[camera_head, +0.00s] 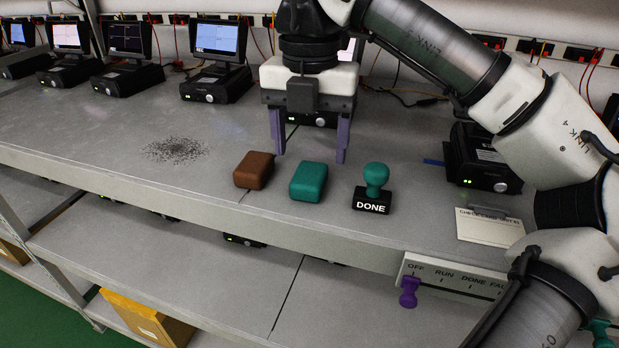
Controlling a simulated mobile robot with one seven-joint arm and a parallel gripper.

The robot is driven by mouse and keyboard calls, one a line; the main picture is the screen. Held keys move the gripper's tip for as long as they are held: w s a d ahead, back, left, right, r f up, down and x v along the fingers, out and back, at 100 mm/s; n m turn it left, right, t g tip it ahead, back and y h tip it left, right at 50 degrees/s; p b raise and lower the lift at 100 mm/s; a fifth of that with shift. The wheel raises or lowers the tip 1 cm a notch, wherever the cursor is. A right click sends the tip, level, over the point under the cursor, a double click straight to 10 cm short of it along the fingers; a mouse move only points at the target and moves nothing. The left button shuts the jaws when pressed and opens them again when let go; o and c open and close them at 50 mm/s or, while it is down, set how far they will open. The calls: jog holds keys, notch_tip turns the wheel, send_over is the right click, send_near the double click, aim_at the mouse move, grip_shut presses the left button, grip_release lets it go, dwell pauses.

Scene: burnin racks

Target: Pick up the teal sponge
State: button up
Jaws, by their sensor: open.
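The teal sponge (308,181) is a rounded block lying on the grey shelf near its front edge. A brown sponge-like block (254,170) lies just to its left, with a small gap between them. My gripper (310,158) points down with its two purple fingers apart. It is empty and appears above and a little behind the teal sponge, with the fingertips not touching it. The exact height of the fingertips over the shelf is hard to tell.
A teal-handled DONE stamp (375,186) stands right of the sponge. A paper card (489,227) lies further right by a black device (482,158). Dark specks (176,150) cover the shelf at left. Several small monitors line the back. A purple knob (408,291) sits on the front-edge label strip.

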aim_at(309, 173)
jog(key=shift+f+p, duration=0.7)
jog(key=shift+f, duration=1.95)
jog(key=c, duration=1)
jog(key=shift+c, duration=0.2)
notch_tip(309, 173, up, 10)
jog(key=shift+b, duration=0.45)
jog(key=o, duration=0.4)
jog(key=c, duration=0.3)
